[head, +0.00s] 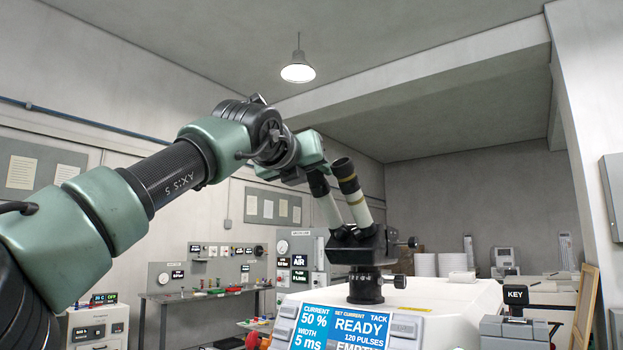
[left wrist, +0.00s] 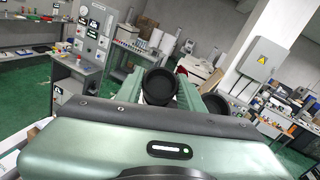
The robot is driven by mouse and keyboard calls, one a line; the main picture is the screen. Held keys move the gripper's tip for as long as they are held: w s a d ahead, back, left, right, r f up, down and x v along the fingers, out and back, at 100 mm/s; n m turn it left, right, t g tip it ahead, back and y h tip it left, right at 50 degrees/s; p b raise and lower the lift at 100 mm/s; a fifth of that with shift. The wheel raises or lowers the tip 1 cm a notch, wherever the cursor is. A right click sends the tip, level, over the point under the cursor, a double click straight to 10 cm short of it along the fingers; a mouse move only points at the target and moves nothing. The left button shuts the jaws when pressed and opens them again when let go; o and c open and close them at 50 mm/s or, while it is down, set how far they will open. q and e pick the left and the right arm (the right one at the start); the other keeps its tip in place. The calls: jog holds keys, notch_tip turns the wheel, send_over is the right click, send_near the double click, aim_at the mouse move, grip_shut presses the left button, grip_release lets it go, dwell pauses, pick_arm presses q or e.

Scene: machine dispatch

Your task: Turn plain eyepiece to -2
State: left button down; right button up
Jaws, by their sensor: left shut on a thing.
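A microscope (head: 365,250) stands on a white machine, its two eyepieces tilted up and to the left. The plain eyepiece (head: 318,184) is the left one, dark on a pale tube. The other eyepiece (head: 345,172) has gold bands and stands just right of it. My left gripper (head: 310,168) is shut on the plain eyepiece. In the left wrist view the plain eyepiece (left wrist: 160,86) sits between the green fingers, and the other eyepiece (left wrist: 215,105) is to the right, partly hidden by the gripper body. I cannot read any scale marks. My right gripper is not in view.
The white machine (head: 460,305) carries a blue display (head: 345,325) reading READY. A KEY unit (head: 515,297) stands at the right. A bench with panels (head: 195,275) is behind at the left. The space above the microscope is clear.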

pick_arm(q)
jog(key=shift+r, duration=0.1)
dwell(0.3)
jog(key=c, duration=1.2)
grip_release()
jog(key=shift+o, duration=0.2)
jog(key=shift+w, duration=0.15)
